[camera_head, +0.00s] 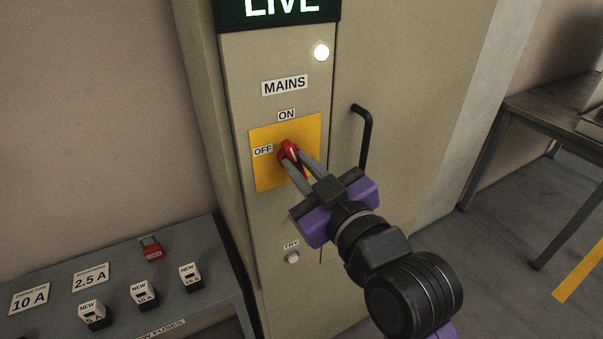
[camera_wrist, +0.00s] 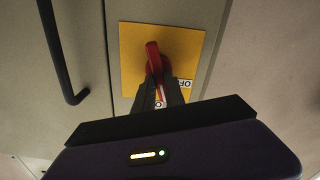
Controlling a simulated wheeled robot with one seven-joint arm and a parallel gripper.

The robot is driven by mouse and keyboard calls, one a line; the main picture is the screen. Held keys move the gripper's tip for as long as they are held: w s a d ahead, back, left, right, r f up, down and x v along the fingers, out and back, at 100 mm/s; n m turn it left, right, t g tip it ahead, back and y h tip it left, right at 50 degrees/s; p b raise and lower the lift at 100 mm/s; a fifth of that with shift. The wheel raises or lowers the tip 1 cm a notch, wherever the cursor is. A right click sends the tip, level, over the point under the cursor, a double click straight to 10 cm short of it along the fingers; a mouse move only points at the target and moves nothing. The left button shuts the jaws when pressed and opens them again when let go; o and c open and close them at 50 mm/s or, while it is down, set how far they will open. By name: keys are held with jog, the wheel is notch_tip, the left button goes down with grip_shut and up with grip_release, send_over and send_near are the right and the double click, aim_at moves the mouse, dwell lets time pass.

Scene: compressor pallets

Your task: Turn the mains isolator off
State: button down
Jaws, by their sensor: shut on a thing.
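The mains isolator has a red handle (camera_head: 289,149) on a yellow plate (camera_head: 262,179), on a beige cabinet front. The plate carries an ON label (camera_head: 286,115) above and an OFF label (camera_head: 263,151) to the left. The handle stands close to upright, in line with ON. My gripper (camera_head: 292,160) is shut on the red handle, reaching in from the lower right. The wrist view shows the scene turned over, with the red handle (camera_wrist: 153,58) between my fingertips and the ON label partly hidden by them. The LIVE sign (camera_head: 282,8) is lit green.
A white lamp (camera_head: 321,52) glows above the MAINS label. A black door handle (camera_head: 365,135) is right of the plate, near my gripper. A TRY button (camera_head: 292,257) is below. A bench (camera_head: 205,240) at lower left holds a red padlock (camera_head: 151,247) and new fuses.

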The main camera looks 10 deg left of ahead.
jog(key=shift+s+a+f+n+b, duration=0.1)
jog(key=shift+f+n+b, duration=0.1)
jog(key=shift+n+b, duration=1.8)
jog(key=shift+a+f+n+b, duration=0.15)
jog(key=shift+n+b, duration=1.15)
jog(key=shift+n, duration=1.35)
jog(key=shift+s+a+f+n+b, duration=0.1)
jog(key=shift+f+n+b, duration=0.1)
jog(key=shift+n+b, duration=1.8)
jog(key=shift+n+p, duration=0.3)
jog(key=shift+n, duration=0.25)
jog(key=c, duration=1.4)
grip_release()
jog(key=shift+d, duration=0.1)
jog(key=v, duration=0.7)
jog(key=shift+s+d+b, duration=0.2)
jog(key=shift+s+b, duration=0.15)
